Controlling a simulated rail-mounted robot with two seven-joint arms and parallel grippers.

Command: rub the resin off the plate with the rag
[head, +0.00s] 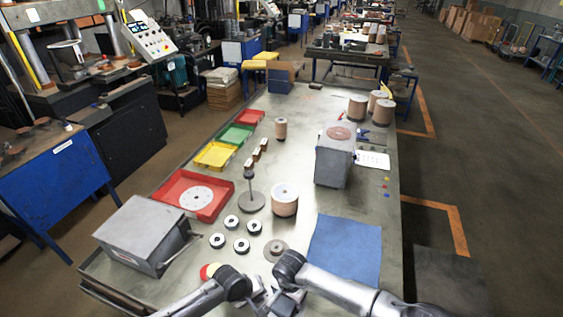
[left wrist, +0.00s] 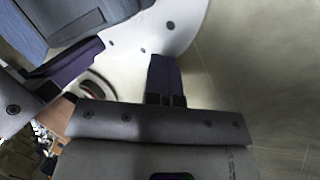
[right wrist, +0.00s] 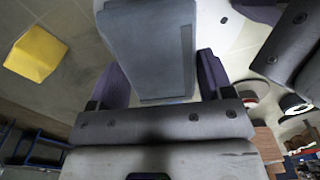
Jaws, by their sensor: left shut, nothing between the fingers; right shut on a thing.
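The pale plate (left wrist: 187,28) with a curved edge and several dark spots lies below my grippers in the left wrist view. Part of it shows in the right wrist view (right wrist: 217,35). I cannot tell the spots as resin or holes. My right gripper (right wrist: 155,85) is shut on a grey-blue folded piece, which looks like the rag (right wrist: 150,45); the rag also shows in the left wrist view (left wrist: 85,15). My left gripper (left wrist: 165,75) is shut and empty above the plate's edge, close beside the right one. In the head view, my arms mostly hide the plate.
A red tray (head: 175,185) holds a pale disc with holes. A grey box (head: 145,235) stands at left, a blue mat (head: 345,250) lies at right. Several black-and-white rings (head: 241,245) and a brown roll (head: 285,200) stand ahead. A yellow piece (right wrist: 35,53) lies nearby.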

